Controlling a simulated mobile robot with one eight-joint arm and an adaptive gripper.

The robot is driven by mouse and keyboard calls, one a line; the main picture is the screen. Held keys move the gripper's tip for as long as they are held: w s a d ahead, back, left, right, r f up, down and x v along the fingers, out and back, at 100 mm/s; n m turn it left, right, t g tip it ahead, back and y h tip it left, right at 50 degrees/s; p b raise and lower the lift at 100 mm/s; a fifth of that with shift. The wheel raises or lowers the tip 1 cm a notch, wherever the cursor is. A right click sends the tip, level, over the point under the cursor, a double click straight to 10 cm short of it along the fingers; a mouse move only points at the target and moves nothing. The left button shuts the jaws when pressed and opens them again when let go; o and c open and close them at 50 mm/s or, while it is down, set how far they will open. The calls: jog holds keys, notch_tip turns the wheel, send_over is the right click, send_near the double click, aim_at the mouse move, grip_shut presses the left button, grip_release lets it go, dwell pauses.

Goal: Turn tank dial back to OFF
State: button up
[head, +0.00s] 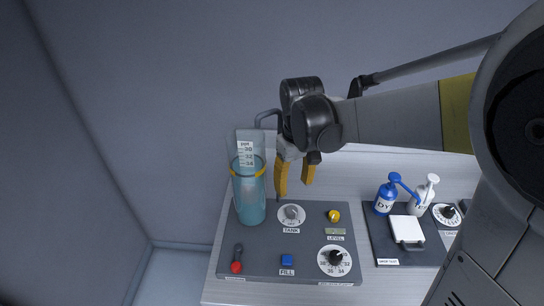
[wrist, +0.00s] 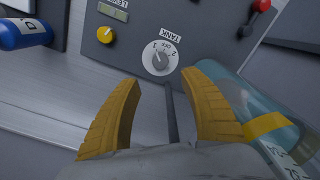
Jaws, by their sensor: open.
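In the wrist view the tank dial (wrist: 160,58) shows the marks OFF, 1 and 2 around the knob; I cannot tell for sure which mark the knob points at. My gripper (head: 294,190) hangs above and behind the dial, apart from it.
A clear cylinder of blue liquid (head: 249,195) stands left of the dial, close to one finger. A yellow knob (head: 334,215), a red-tipped lever (head: 237,266), a blue FILL button (head: 287,260) and a numbered dial (head: 337,259) share the panel. Blue (head: 384,199) and white (head: 424,197) pump bottles stand right.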

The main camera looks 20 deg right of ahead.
aim_at(292, 209)
notch_tip(292, 209, down, 11)
jog(key=b, duration=0.4)
jog(key=shift+s, duration=0.1)
jog(key=shift+r, duration=0.1)
grip_shut()
